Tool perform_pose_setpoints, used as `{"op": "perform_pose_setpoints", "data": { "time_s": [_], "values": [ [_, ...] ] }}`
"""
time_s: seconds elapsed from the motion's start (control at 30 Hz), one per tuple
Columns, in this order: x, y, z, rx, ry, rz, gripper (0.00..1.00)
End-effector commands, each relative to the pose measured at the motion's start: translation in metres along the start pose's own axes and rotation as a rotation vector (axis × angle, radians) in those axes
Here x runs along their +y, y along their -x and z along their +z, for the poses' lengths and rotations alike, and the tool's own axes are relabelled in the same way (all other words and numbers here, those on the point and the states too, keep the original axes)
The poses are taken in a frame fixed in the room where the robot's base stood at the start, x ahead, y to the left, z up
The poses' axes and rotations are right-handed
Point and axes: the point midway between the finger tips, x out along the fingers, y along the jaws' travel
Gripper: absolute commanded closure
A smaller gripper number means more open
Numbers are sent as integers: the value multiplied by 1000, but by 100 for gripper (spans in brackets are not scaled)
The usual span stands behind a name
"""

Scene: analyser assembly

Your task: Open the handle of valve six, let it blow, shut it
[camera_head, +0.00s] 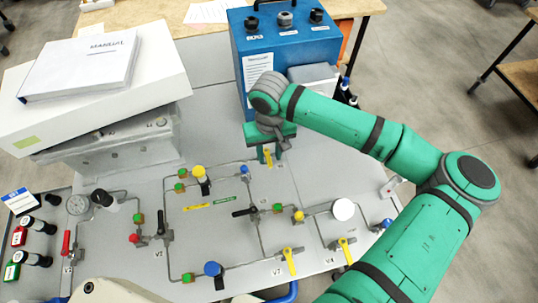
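My gripper (269,142) points down at the back middle of the grey panel, in front of the blue box. A small yellow valve handle (268,158) shows right at its lower end; I cannot tell whether the fingers touch it. The fingers are mostly hidden by the gripper body, so their opening is unclear. Other yellow handles stand at the front of the panel, one at the front middle (289,261) and one to its right (345,251). Black handles sit at the middle (245,212) and left (161,223). The valve labels are too small to read surely, so I cannot single out valve six.
The blue box (286,50) with black knobs stands close behind my gripper. A white box (150,85) with a manual (80,65) on it fills the back left. A gauge (77,205) and a red handle (66,243) are at the left. Thin pipes cross the panel.

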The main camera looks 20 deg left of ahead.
Motion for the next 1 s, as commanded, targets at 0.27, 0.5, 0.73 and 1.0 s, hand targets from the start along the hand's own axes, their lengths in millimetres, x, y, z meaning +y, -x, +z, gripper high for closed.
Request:
{"op": "perform_pose_setpoints", "data": {
  "time_s": [0.27,0.5,0.73,1.0],
  "values": [
    [-1,-14,0,0,2,0,69],
    [-2,-14,0,0,3,0,76],
    [-2,-14,0,0,5,0,100],
    [0,-14,-1,2,42,-2,100]
  ]
}}
